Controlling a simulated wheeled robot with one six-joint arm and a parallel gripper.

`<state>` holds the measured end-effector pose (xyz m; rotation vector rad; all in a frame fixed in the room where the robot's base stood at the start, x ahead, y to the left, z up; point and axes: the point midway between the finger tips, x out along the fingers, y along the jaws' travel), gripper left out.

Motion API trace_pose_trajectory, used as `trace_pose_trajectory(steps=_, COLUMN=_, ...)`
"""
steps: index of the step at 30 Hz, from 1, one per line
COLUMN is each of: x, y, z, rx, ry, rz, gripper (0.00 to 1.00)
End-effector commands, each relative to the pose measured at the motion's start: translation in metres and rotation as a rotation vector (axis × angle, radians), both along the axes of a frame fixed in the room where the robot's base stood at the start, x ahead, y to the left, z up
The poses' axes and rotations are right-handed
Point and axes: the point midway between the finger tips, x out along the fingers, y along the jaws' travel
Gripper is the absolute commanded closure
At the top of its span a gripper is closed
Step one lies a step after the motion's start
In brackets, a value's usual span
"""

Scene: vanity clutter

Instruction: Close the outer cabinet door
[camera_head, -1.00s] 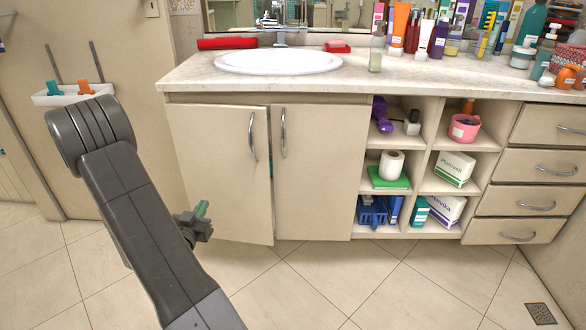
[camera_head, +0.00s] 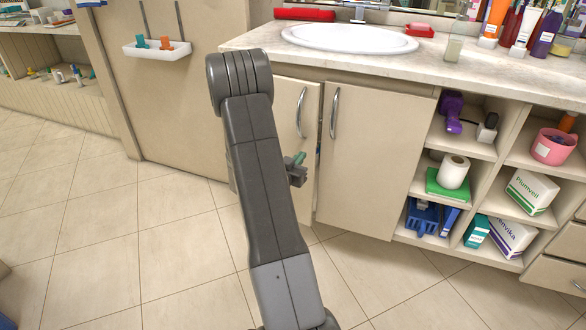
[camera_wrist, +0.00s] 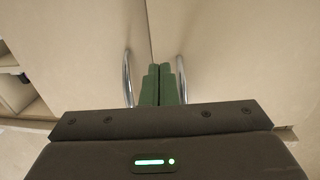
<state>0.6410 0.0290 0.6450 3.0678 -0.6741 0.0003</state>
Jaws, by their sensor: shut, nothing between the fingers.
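The outer cabinet door (camera_head: 290,92), the left of two cream doors under the sink, is partly hidden behind my arm. A narrow gap shows along its free edge, so it looks slightly ajar. Its curved metal handle (camera_head: 301,112) is near that edge. The right door (camera_head: 370,150) looks flush. My gripper (camera_head: 299,159), with green fingers, is shut and empty in front of the outer door near the gap. In the wrist view the fingertips (camera_wrist: 158,70) point at the seam, between the two handles; whether they touch cannot be told.
Open shelves (camera_head: 447,195) with a toilet roll, boxes and bottles are right of the doors. The sink counter (camera_head: 262,42) is above. A white wall tray (camera_head: 157,50) hangs at the left.

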Motion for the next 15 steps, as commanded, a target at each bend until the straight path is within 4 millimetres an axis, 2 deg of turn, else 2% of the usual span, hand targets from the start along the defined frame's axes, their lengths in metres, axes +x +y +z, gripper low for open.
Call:
trace_pose_trajectory(steps=1, x=0.01, y=-0.006, z=-0.001, rx=0.002, ry=-0.002, rz=-0.003, gripper=1.0)
trace_pose_trajectory(steps=6, x=0.036, y=-0.017, z=-0.001, rx=0.001, ry=-0.003, rz=-0.001, gripper=1.0)
trace_pose_trajectory(steps=10, x=0.047, y=-0.022, z=-0.001, rx=0.001, ry=-0.002, rz=-0.001, gripper=1.0)
trace_pose_trajectory(steps=15, x=0.053, y=-0.024, z=0.0, rx=0.0, ry=0.001, rz=0.001, gripper=1.0)
